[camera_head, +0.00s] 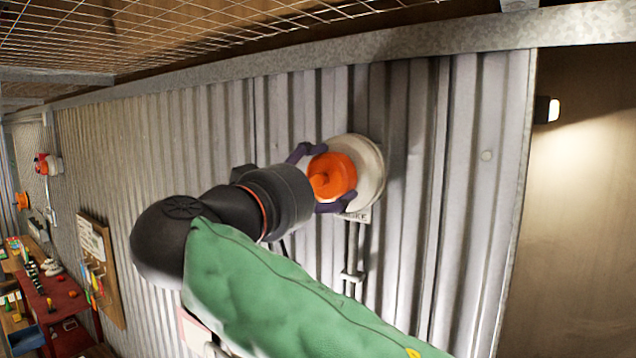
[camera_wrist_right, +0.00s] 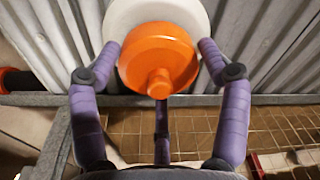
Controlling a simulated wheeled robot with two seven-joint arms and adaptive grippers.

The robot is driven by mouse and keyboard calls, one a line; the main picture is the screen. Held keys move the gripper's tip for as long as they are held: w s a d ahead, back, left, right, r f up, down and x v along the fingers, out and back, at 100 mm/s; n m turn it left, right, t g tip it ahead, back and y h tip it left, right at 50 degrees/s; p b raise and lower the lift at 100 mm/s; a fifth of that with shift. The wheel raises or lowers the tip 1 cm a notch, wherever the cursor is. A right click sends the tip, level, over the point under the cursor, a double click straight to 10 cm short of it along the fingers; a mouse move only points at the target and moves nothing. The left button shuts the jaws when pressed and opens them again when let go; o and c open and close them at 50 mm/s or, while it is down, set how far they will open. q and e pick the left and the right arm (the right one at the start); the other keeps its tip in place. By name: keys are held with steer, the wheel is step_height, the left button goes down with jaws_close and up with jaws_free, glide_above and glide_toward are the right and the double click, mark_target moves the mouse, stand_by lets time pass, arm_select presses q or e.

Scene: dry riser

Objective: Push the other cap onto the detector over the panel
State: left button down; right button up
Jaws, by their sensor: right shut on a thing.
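An orange cap (camera_head: 333,176) with a round knob sits against the front of a white round detector (camera_head: 369,174) on the corrugated wall. My right gripper (camera_head: 326,178) is shut on the cap, its purple fingers around the cap's rim. In the right wrist view the cap (camera_wrist_right: 158,60) lies between the fingertips and covers most of the detector (camera_wrist_right: 190,12). I cannot tell whether the cap is fully seated. My left gripper is not in view.
A conduit (camera_head: 352,255) runs down the wall below the detector. Wire mesh (camera_head: 160,35) hangs above. At the far left are a pegboard with tools (camera_head: 100,265), a red bench (camera_head: 65,305) and another orange piece (camera_head: 21,201) on the wall. A lamp (camera_head: 547,109) is at right.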

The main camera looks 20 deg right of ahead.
steer(key=shift+w+d, duration=0.2)
steer(key=shift+d, duration=0.1)
steer(key=o, duration=0.8)
steer(key=shift+o, duration=0.2)
steer(key=shift+a, duration=0.1)
steer(key=r+v, duration=0.1)
steer(key=v, duration=1.1)
steer(key=shift+f, duration=0.45)
